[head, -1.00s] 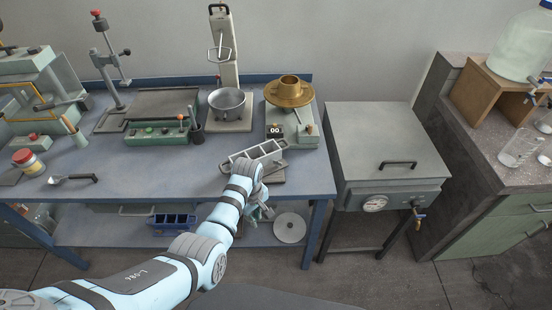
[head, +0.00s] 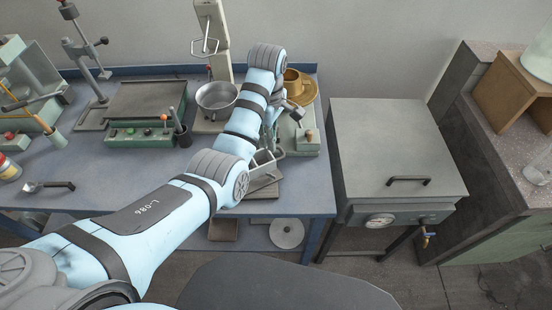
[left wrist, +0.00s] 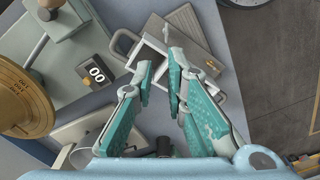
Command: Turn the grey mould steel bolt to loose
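The grey mould (head: 264,161) stands on a flat grey plate (head: 262,184) near the front right of the bench. My arm hides much of it in the head view. In the left wrist view the mould (left wrist: 150,57) shows pale compartments, partly covered by my fingers, with a grey loop at its upper left. I cannot make out the steel bolt for certain. My left gripper (left wrist: 161,68) is open, with teal pads apart and nothing between them. It is over the mould; I cannot tell whether it touches. In the head view the left gripper (head: 268,132) is partly hidden. My right gripper is not in view.
A scale (head: 304,142) with a brass pan (head: 303,88) stands close behind the mould. A metal bowl (head: 216,97) is to its left. A grey oven (head: 390,145) stands right of the bench. The bench front left of the mould is mostly clear.

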